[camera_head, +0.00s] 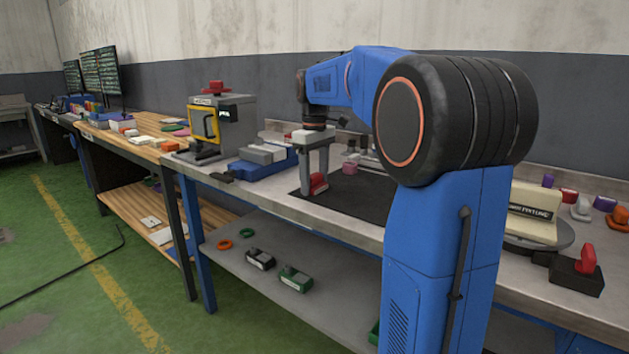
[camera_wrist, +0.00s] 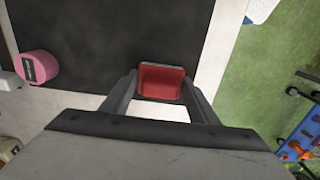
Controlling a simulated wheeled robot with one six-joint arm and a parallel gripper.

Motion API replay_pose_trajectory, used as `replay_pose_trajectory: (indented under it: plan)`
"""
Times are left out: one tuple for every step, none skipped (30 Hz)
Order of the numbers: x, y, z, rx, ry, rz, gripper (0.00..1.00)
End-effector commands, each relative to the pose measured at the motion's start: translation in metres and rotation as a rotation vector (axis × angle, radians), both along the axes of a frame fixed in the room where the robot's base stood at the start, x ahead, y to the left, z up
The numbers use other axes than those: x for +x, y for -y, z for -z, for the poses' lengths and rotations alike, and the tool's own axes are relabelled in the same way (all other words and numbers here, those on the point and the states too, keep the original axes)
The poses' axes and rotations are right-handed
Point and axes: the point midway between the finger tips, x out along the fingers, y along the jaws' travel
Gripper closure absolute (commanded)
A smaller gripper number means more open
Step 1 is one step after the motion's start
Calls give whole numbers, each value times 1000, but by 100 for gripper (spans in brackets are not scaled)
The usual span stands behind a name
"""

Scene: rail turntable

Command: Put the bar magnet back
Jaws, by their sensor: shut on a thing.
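My gripper (camera_head: 316,184) points down over the black mat (camera_head: 353,203), near the mat's front edge. It is shut on a red piece (camera_head: 319,181), which I take to be the bar magnet. In the wrist view the red piece (camera_wrist: 161,83) sits between the two fingers, showing a red face with a pale far edge. It is over the mat's edge and the bare metal strip there. Whether it touches the bench I cannot tell. No label or pole marking on it is readable.
A pink cylinder (camera_wrist: 37,66) stands on the mat to the left in the wrist view. A blue fixture with grey blocks (camera_head: 263,160) and a grey machine (camera_head: 222,124) stand left of the mat. A black block with a red knob (camera_head: 577,276) is at the right. The front mat area looks clear.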

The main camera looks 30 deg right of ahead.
Motion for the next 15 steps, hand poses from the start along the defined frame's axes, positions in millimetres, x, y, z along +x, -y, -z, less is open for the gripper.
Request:
replay_pose_trajectory:
  plan:
    - [0, 0, 0, -1, 1, 0, 70]
    - [0, 0, -1, -1, 1, 0, 70]
    - [0, 0, -1, -1, 1, 0, 70]
    - [0, 0, -1, 0, 1, 0, 70]
    - [0, 0, -1, 0, 1, 0, 70]
    - [0, 0, 0, 0, 0, 0, 70]
    - [0, 0, 0, 0, 0, 0, 70]
    - [0, 0, 1, 0, 0, 0, 70]
    - [0, 0, 2, 0, 0, 0, 70]
    - [0, 0, 2, 0, 0, 0, 38]
    - [0, 0, 2, 0, 0, 0, 31]
    - [0, 0, 2, 0, 0, 0, 27]
    - [0, 0, 2, 0, 0, 0, 27]
    - [0, 0, 2, 0, 0, 0, 27]
    - [0, 0, 2, 0, 0, 0, 27]
